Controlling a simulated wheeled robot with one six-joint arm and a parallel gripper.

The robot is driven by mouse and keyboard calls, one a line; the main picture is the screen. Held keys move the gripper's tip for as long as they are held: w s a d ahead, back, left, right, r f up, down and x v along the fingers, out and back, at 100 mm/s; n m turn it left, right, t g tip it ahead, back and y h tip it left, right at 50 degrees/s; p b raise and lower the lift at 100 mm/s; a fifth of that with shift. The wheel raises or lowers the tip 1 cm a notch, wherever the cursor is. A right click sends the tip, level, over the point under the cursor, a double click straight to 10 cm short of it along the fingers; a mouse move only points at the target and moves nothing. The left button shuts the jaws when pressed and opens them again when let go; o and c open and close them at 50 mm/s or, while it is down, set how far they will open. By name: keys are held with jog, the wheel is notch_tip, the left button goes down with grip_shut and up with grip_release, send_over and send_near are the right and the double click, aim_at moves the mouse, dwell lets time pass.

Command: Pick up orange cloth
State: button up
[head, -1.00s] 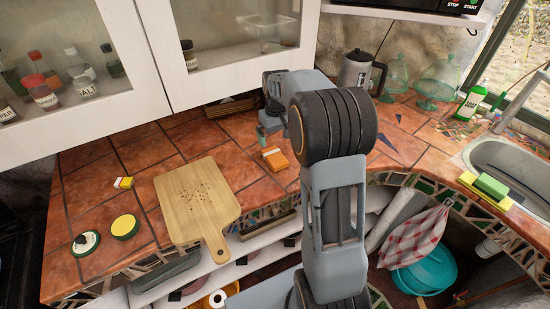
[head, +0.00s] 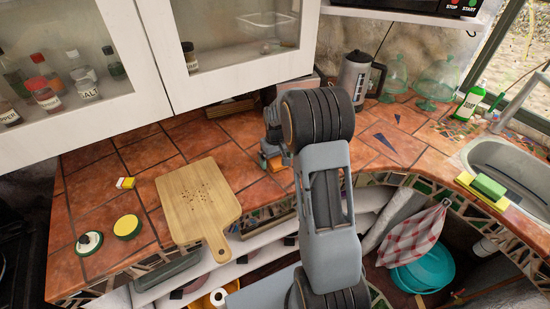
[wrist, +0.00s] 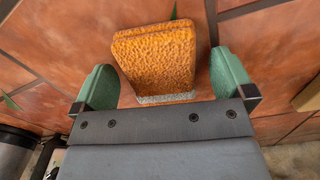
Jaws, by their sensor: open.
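The orange cloth (wrist: 158,62) is a folded, textured orange block with a pale lower edge, lying on the tiled counter. In the wrist view it sits between the two green fingertips of my gripper (wrist: 164,85). The fingers are open, with a gap on each side of the cloth. In the head view the cloth (head: 277,163) is partly hidden under my gripper (head: 272,148), which is just above it at the counter.
A wooden cutting board (head: 197,192) lies to the left. A yellow-topped round item (head: 127,227) and a small yellow and white item (head: 125,183) are farther left. A kettle (head: 354,75) stands behind. A green and yellow sponge (head: 488,187) is by the sink at right.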

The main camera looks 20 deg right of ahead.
jog(key=shift+c, duration=0.4)
jog(key=c, duration=0.9)
jog(key=shift+r, duration=0.1)
jog(key=shift+c, duration=0.2)
jog(key=shift+r, duration=0.25)
notch_tip(320, 180, up, 2)
jog(key=shift+r, duration=0.1)
jog(key=s+a+r+b, duration=0.3)
jog(key=s+a+r, duration=0.4)
jog(key=s+r, duration=0.3)
jog(key=shift+s+a, duration=0.2)
jog(key=shift+s, duration=0.8)
